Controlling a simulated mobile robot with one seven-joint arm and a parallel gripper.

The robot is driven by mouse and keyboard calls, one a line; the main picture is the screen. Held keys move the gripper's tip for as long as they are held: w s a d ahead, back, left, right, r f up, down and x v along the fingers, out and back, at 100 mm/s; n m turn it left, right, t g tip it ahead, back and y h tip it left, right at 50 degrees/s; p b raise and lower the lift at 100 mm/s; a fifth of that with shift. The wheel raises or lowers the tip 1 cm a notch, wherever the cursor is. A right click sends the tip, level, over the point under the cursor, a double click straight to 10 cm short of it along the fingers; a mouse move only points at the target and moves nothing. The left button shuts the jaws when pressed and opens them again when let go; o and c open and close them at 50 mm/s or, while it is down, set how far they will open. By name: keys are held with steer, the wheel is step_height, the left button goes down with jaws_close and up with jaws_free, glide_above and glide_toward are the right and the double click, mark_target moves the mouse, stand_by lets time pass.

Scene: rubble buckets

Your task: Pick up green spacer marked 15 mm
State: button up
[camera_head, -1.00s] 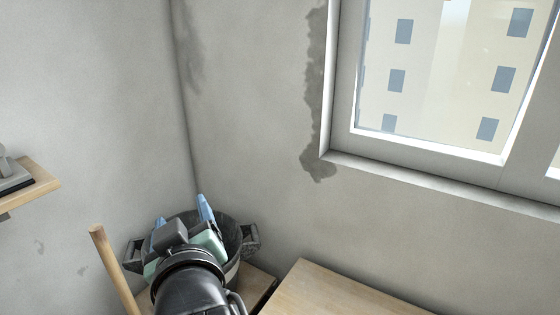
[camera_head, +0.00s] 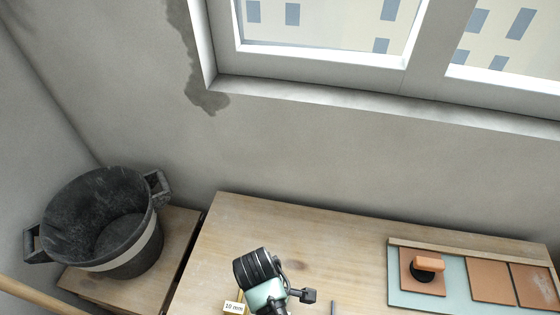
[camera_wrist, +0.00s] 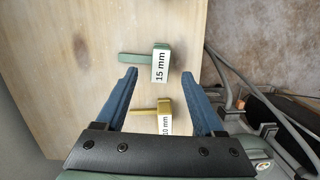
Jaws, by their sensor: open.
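The green spacer (camera_wrist: 134,58) with a white label reading 15 mm lies on the wooden bench (camera_wrist: 95,60) in the wrist view, just beyond my fingertips. My gripper (camera_wrist: 159,74) is open, its two blue fingers apart with nothing held. A yellow spacer (camera_wrist: 148,109) labelled 10 mm lies nearer, in the gap between the fingers as seen from the wrist. In the head view a 10 mm label (camera_head: 234,308) shows at the bottom edge beside my arm. The green spacer and my fingertips cannot be made out there.
A black bucket (camera_head: 146,248) stands on a lower wooden surface at the left. A board with brown tiles (camera_head: 490,280) lies on the bench at right. The wall and window sill (camera_head: 300,95) rise behind. The bench middle (camera_head: 345,255) is mostly clear. Cables (camera_wrist: 240,75) run at the wrist view's right.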

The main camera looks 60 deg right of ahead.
steer(key=shift+s+f, duration=0.2)
steer(key=shift+f, duration=1.25)
steer(key=shift+s+f, duration=0.15)
steer(key=shift+f, duration=1.3)
jaws_close()
